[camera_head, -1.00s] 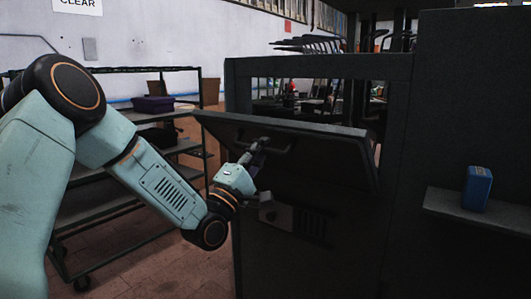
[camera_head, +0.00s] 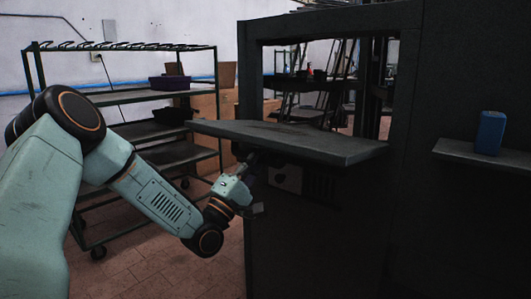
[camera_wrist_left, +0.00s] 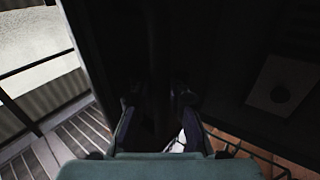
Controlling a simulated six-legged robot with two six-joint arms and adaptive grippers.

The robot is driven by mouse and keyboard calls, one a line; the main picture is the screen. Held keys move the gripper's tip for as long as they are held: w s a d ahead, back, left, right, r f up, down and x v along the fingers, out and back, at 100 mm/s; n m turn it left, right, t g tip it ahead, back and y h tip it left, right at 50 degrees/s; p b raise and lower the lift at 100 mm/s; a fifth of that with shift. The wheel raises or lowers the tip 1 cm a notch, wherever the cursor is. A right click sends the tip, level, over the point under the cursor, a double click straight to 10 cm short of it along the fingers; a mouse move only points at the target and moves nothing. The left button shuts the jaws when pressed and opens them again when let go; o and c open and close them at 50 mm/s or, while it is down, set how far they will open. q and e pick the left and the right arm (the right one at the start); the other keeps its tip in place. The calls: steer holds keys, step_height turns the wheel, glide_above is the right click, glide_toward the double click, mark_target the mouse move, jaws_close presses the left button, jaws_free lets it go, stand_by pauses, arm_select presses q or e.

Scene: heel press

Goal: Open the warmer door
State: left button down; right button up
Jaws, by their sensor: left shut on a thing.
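The warmer is the large dark cabinet (camera_head: 415,45) with a window-like opening. Its door (camera_head: 290,138) is a dark panel that stands out from the front below the opening, nearly level, tilted slightly. My left gripper (camera_head: 252,162) is under the door's outer left part, shut on the door handle, which the door mostly hides in the head view. In the left wrist view, the two fingers of my left gripper (camera_wrist_left: 157,125) stand on either side of a dark bar, too dark to make out well. My right gripper is in neither view.
A blue box (camera_head: 490,133) sits on a side shelf (camera_head: 455,151) at the right. A light control plate (camera_head: 288,178) is on the cabinet below the door. Tiled floor (camera_head: 150,270) is clear at lower left.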

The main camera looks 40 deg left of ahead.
arm_select(q)
steer(key=shift+s+d+f+b, duration=0.15)
steer(key=shift+f+b, duration=0.25)
steer(key=shift+f, duration=0.9)
steer(key=c, duration=1.8)
jaws_free()
steer(key=shift+c, duration=0.2)
steer(key=o, duration=0.3)
steer(key=shift+s+r, duration=0.2)
steer(key=shift+o, duration=1.2)
steer(key=shift+w, duration=0.15)
